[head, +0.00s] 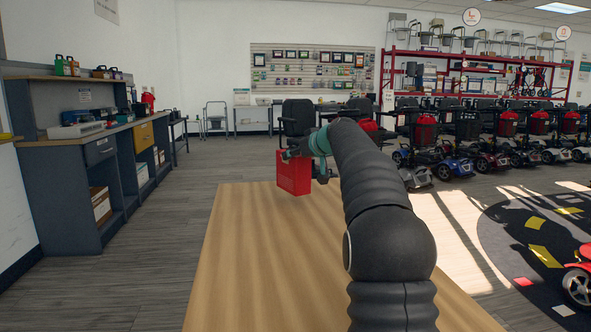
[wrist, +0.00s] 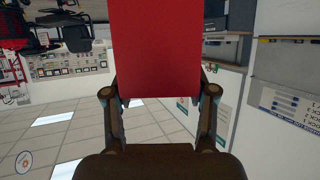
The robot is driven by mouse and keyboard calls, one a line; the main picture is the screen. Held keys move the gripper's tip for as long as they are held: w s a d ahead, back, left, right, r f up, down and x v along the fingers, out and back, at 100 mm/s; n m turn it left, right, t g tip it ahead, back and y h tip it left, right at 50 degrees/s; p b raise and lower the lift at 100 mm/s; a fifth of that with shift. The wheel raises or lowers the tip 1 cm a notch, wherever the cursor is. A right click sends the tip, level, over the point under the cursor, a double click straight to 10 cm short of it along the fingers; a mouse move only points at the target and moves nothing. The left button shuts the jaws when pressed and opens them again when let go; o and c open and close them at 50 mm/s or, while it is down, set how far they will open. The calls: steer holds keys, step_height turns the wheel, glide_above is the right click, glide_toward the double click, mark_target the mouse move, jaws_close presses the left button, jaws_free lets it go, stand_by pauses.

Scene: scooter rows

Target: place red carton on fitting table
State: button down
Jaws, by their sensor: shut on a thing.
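The red carton (head: 293,173) is upright at the far left part of a wooden table top (head: 265,255), which I take to be the fitting table. My gripper (head: 308,148) is shut on the carton near its top. In the wrist view the red carton (wrist: 155,45) fills the upper middle, between the two fingers of my gripper (wrist: 161,95). The carton's lower edge overlaps the table's far edge in the head view. I cannot tell whether it touches the table or hangs just above it. My arm hides the table's right middle.
The visible table top is bare. A dark counter (head: 80,170) with boxes and devices stands at the left, with open floor between. A black chair (head: 298,118) stands behind the carton. Mobility scooters (head: 470,155) line the right side. A dark round mat (head: 545,235) lies at right.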

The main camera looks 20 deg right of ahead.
mark_target(295, 168)
steer(key=shift+w+a+f, duration=0.15)
steer(key=shift+w, duration=0.1)
steer(key=shift+f, duration=0.3)
steer(key=shift+f+b, duration=0.55)
steer(key=shift+f, duration=1.15)
steer(key=shift+f+b, duration=0.25)
steer(key=shift+b, duration=0.05)
steer(key=shift+c, duration=1.7)
jaws_free()
steer(key=shift+r, duration=0.1)
steer(key=shift+r+p, duration=0.1)
steer(key=shift+p, duration=0.2)
steer(key=b+v, duration=0.1)
steer(key=v, duration=1.1)
steer(key=shift+b, duration=0.35)
steer(key=shift+r, duration=0.1)
